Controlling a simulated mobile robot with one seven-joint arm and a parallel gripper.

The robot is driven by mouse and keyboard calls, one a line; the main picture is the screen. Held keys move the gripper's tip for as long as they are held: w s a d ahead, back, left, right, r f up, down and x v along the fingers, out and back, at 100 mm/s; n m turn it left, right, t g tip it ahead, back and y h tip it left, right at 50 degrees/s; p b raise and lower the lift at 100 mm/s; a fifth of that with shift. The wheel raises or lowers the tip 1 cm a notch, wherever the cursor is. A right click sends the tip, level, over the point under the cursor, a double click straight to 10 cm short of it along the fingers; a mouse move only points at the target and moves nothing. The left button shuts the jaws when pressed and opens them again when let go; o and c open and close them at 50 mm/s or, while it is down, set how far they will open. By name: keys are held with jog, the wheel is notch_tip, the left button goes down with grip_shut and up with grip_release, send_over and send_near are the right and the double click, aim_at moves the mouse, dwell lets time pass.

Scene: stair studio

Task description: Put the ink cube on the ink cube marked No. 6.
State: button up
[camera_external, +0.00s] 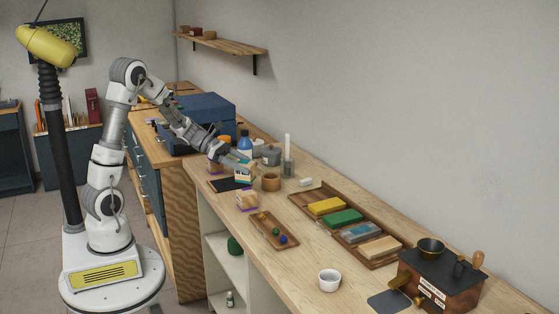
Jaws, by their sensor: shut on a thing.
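My gripper (243,164) reaches over the workbench from the upper left and is shut on a small pale cube with a teal band (245,173). The cube is at or just above the right edge of a black mat (226,185); I cannot tell whether it touches anything below. The number marks are too small to read.
A wooden ring-like pot (270,182), a blue bottle (245,145) and grey jars (271,156) stand close by. A small tray with balls (270,225), a long tray of coloured blocks (305,201), a white cup (329,281) and a brown machine (440,283) lie nearer.

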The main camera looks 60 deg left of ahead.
aim_at(246, 178)
jog(key=shift+w+a+f, duration=0.2)
jog(key=shift+a+f, duration=0.15)
jog(key=shift+a, duration=0.15)
jog(key=shift+f+b, duration=0.45)
jog(key=shift+f, duration=1.5)
jog(key=shift+f, duration=0.2)
jog(key=o, duration=1.5)
